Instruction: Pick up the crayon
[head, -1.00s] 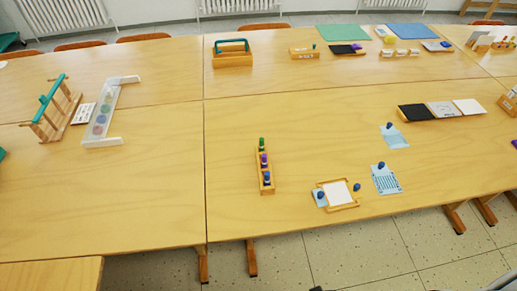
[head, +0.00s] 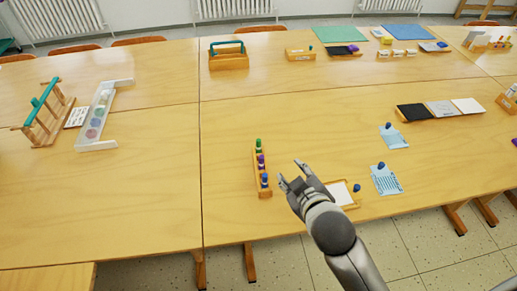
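I cannot make out a clear crayon at this size. A narrow wooden holder (head: 256,176) on the near table carries small upright pieces with green, purple and blue tops. My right gripper (head: 290,172) is just right of this holder, over the table, with its fingers apart and nothing seen between them. A small wooden tray with a white sheet (head: 343,192) is partly hidden behind my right gripper and arm. A small blue piece (head: 357,187) is at the tray's right side. My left gripper is not in view.
Light-blue cards (head: 385,180) with blue pieces lie to the right. Black, grey and white panels (head: 442,109) lie farther back. A wooden box with a teal handle (head: 229,60) and a wooden rack (head: 45,115) stand farther away. The table left of the holder is clear.

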